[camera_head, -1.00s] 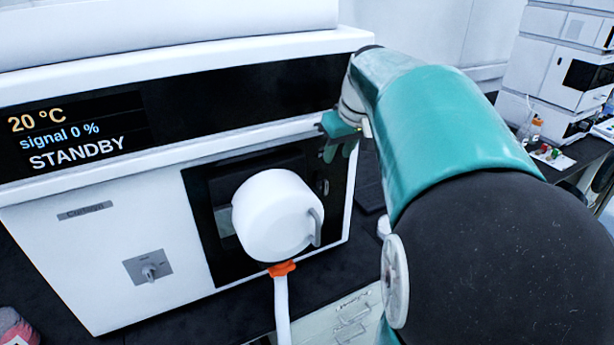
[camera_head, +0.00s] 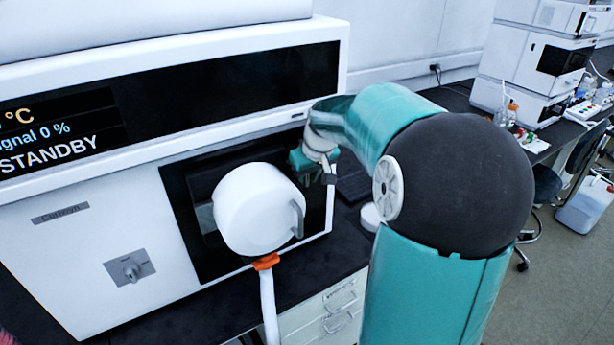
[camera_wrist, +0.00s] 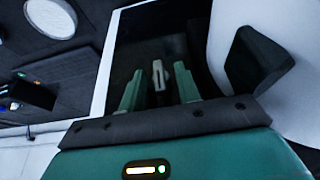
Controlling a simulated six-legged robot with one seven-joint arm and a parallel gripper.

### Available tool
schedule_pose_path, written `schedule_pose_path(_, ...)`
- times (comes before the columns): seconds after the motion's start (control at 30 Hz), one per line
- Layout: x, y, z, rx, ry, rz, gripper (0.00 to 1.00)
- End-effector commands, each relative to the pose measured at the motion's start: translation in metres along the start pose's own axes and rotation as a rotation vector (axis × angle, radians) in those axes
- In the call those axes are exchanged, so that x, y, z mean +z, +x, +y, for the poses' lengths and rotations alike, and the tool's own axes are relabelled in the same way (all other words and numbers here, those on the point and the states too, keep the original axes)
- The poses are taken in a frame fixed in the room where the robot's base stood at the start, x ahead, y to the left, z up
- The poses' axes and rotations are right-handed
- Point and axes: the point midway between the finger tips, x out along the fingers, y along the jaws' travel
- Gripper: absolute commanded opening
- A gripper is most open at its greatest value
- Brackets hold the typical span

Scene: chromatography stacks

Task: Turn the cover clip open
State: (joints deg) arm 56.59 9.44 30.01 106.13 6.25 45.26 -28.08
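The cover clip (camera_wrist: 159,76) is a small pale grey upright piece against a dark panel in the wrist view. My gripper (camera_wrist: 158,70) is open, with one green finger on each side of the clip and a gap to each. I cannot tell how deep the clip reaches between the fingers. In the head view my gripper (camera_head: 304,162) is at the upper right of the instrument's black front panel (camera_head: 185,225), and it hides the clip there.
A white drum (camera_head: 255,208) with a grey handle (camera_head: 299,217) and an orange collar stands close left of my gripper. Its dark handle (camera_wrist: 256,62) is near the right finger in the wrist view. A display (camera_head: 60,130) reads STANDBY. Another instrument stack (camera_head: 540,60) stands far right.

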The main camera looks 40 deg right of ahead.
Motion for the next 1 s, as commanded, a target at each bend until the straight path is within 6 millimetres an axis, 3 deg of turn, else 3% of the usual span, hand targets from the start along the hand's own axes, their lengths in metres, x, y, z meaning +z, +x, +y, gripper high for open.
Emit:
schedule_pose_path(0.23, 0.0, 0.0004, 0.0001, 0.001, 0.0, 0.0, 0.31)
schedule_pose_path(0.4, 0.0001, 0.0002, 0.0, 0.001, 0.0, 0.0, 0.0)
schedule_pose_path(0.77, 0.0004, 0.0001, 0.0015, -0.036, 0.017, 0.0, 0.0)
schedule_pose_path(1.0, 0.0005, 0.0005, 0.0042, -0.155, 0.066, -0.001, 0.0)
